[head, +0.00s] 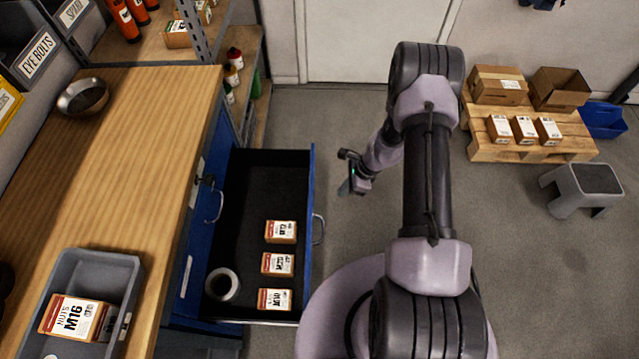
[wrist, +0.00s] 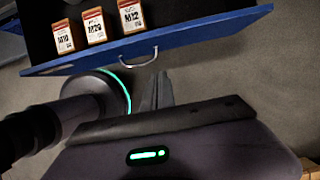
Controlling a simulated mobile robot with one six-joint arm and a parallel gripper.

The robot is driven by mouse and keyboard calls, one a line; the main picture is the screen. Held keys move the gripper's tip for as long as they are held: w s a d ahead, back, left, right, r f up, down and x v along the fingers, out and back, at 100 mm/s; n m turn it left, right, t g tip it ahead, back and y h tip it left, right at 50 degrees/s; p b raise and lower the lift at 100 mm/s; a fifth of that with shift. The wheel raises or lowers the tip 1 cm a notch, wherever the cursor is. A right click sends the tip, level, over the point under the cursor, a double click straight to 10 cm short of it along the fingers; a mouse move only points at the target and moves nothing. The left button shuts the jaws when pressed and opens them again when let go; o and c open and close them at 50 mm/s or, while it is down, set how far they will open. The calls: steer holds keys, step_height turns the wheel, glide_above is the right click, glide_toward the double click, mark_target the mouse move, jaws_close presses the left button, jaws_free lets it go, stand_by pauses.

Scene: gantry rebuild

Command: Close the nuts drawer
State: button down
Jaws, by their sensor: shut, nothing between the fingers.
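An open blue drawer (head: 308,185) juts out from the workbench; I cannot read a label naming it. Its handle (head: 318,229) is on the outer front, and it also shows in the wrist view (wrist: 139,60). Inside are three small boxes (head: 277,264) in a row and a round grey ring or cup (head: 222,284). In the wrist view the box labels look like M10, M20 and M12. My gripper (head: 346,188) is shut and empty, just outside the drawer front, apart from the handle. In the wrist view its fingers (wrist: 158,92) point toward the drawer front.
The wooden bench top (head: 130,150) holds a metal bowl (head: 83,97) and a grey bin (head: 92,270) with an M16 nuts box (head: 75,317). A pallet (head: 500,152) with boxes and a grey step stool (head: 583,188) stand at right. The floor beside the drawer is clear.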

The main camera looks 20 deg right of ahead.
steer(key=w+a+f+b, duration=0.2)
steer(key=a+f+b, duration=0.2)
steer(key=a+f, duration=0.3)
steer(key=shift+x, duration=0.95)
steer(key=shift+d, duration=0.2)
